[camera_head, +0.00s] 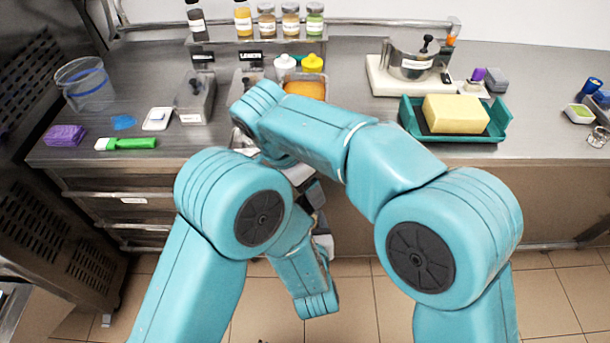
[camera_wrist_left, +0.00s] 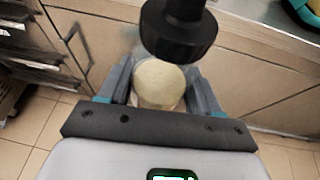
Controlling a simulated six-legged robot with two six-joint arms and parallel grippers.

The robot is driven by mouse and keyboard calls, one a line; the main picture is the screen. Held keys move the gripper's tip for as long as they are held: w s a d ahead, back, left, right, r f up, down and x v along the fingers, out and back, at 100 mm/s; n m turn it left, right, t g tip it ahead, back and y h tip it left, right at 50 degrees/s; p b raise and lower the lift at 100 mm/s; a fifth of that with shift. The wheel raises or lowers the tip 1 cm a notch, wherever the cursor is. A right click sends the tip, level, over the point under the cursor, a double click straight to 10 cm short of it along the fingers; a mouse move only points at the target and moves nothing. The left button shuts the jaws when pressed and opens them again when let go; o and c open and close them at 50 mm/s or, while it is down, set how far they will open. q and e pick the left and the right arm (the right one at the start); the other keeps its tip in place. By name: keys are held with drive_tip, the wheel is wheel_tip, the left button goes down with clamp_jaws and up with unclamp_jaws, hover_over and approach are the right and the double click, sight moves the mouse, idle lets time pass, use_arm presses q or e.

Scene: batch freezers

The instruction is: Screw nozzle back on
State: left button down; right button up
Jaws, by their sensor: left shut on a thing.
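My left gripper (camera_wrist_left: 162,82) shows in the left wrist view, its two grey fingers shut on a pale cream, round-topped piece (camera_wrist_left: 160,82). I cannot tell whether this piece is the nozzle or the body it fits. A black round part with a wide flared end (camera_wrist_left: 178,35) is just above and beyond the piece. The views do not settle whether the two touch. In the head view my two arms cross in front of the counter and mostly hide the left gripper and what it holds. My right gripper is hidden behind its own arm.
The steel counter (camera_head: 350,120) carries a teal tray (camera_head: 408,115) with a yellow block (camera_head: 455,114), a pot on a white base (camera_head: 410,65), a green-handled tool (camera_head: 127,143), a purple block (camera_head: 64,135) and a clear tub (camera_head: 84,84). Drawers (camera_head: 130,200) lie below its front edge.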

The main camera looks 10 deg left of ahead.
drive_tip(key=n, duration=0.5)
drive_tip(key=shift+a+f, duration=0.1)
drive_tip(key=shift+a, duration=0.05)
drive_tip(key=n, duration=0.5)
drive_tip(key=shift+s+a, duration=0.2)
drive_tip(key=shift+s, duration=0.05)
drive_tip(key=n, duration=0.5)
drive_tip(key=shift+s+a+n+y, duration=0.1)
drive_tip(key=shift+a+n+y, duration=0.05)
drive_tip(key=shift+n+y, duration=0.2)
drive_tip(key=n, duration=0.4)
drive_tip(key=shift+a+n, duration=0.15)
drive_tip(key=shift+n, duration=0.2)
drive_tip(key=n, duration=0.7)
drive_tip(key=shift+s+a+r+g+y, duration=0.1)
drive_tip(key=shift+s+r+g+y, duration=0.05)
drive_tip(key=shift+r+g+y, duration=0.25)
drive_tip(key=n, duration=0.7)
drive_tip(key=shift+r+y, duration=0.35)
drive_tip(key=n, duration=0.3)
drive_tip(key=shift+r, duration=0.35)
drive_tip(key=shift+w+d+r+n+y, duration=0.3)
drive_tip(key=shift+d+r+y, duration=0.1)
drive_tip(key=shift+y, duration=0.1)
drive_tip(key=shift+w+d+r, duration=0.15)
drive_tip(key=shift+w+d, duration=0.1)
drive_tip(key=shift+d, duration=0.25)
drive_tip(key=shift+a, duration=0.15)
